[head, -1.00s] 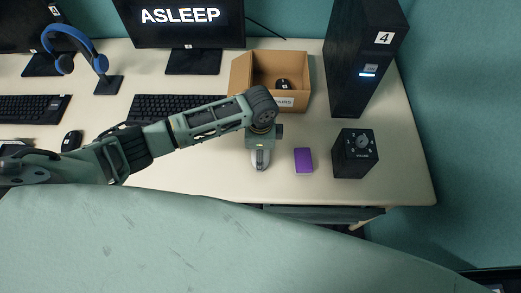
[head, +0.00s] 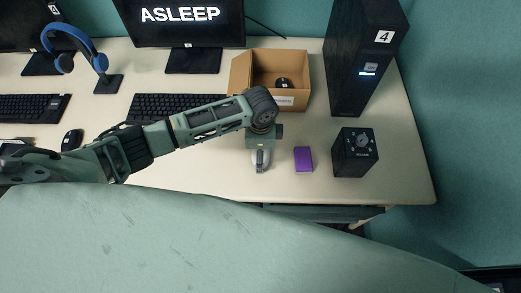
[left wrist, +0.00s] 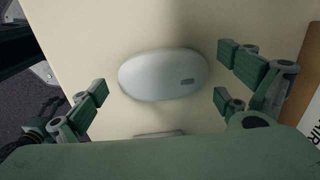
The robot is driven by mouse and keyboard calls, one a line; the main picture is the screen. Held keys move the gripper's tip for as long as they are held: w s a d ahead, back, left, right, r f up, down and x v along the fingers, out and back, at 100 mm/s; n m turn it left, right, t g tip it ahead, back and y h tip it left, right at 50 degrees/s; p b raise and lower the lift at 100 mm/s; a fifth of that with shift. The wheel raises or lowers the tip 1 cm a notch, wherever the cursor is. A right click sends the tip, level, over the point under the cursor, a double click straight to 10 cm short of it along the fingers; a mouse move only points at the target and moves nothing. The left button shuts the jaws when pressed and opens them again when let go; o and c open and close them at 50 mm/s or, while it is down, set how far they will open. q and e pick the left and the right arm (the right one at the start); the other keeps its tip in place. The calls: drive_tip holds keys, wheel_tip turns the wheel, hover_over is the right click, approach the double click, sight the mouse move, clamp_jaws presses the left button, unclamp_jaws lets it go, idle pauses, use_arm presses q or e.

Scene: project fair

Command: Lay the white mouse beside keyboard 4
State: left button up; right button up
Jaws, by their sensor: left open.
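The white mouse (left wrist: 163,74) lies on the table between the fingers of my left gripper (left wrist: 160,97) in the left wrist view. The fingers are open, with a gap on both sides of the mouse. In the head view my left gripper (head: 261,166) points down over the mouse (head: 259,156), hiding part of it, near the table's front edge. A black keyboard (head: 160,106) lies in front of the monitor reading ASLEEP, left of the gripper and partly hidden by my arm. I cannot read a number on it. My right gripper is not in view.
A cardboard box (head: 302,80) holding a dark mouse (head: 283,83) stands behind the gripper. A purple block (head: 303,159), a black cube-like device (head: 355,153) and a black tower marked 4 (head: 352,70) stand to the right. A dark mouse (head: 71,140) lies at left.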

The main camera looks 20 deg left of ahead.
use_arm(q)
wheel_tip(320, 180, up, 12)
drive_tip(key=shift+r, duration=0.15)
idle(0.7)
